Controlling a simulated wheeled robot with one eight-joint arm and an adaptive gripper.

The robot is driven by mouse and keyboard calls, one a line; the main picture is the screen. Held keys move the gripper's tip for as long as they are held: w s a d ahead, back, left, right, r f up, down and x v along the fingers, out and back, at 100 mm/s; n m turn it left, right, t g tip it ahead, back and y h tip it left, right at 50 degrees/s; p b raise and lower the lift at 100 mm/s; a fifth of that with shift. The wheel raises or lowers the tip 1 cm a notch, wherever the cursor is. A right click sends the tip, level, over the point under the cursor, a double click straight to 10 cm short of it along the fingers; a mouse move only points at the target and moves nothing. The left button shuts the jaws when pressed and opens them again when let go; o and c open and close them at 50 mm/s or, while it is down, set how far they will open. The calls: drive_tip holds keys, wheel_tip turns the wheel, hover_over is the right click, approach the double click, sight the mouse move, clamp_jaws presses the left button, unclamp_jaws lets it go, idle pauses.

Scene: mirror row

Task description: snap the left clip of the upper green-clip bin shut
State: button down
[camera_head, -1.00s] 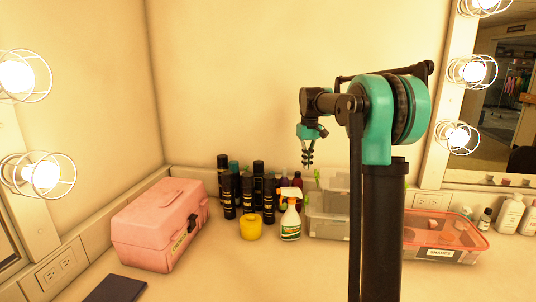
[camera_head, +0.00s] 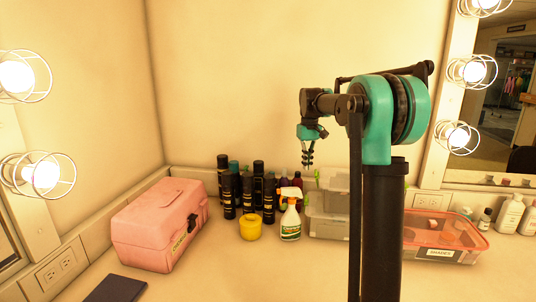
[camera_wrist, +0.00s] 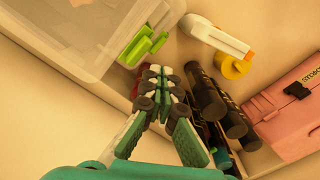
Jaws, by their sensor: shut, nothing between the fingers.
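The upper green-clip bin (camera_head: 337,184) is a clear lidded box stacked on another clear bin, partly hidden behind my arm. Its left clip (camera_head: 317,176) shows as a small green piece at the bin's left end. In the wrist view the bin (camera_wrist: 85,58) fills the upper left, and the green clip (camera_wrist: 143,46) sticks out from its edge, so it looks unlatched. My gripper (camera_head: 308,160) is shut and empty, pointing down above the bin's left end. In the wrist view its fingertips (camera_wrist: 160,72) appear close to the clip; I cannot tell whether they touch.
A spray bottle (camera_head: 290,218), a yellow jar (camera_head: 251,227) and several dark cans (camera_head: 247,192) stand left of the bins. A pink case (camera_head: 160,226) is farther left. A clear box with a red rim (camera_head: 444,256) sits at the right.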

wheel_tip(320, 180, down, 3)
drive_tip(key=shift+f, duration=0.1)
idle(0.7)
drive_tip(key=shift+d, duration=0.15)
wheel_tip(320, 180, up, 6)
drive_tip(key=shift+d, duration=0.3)
idle(1.0)
drive_tip(key=shift+s, duration=0.15)
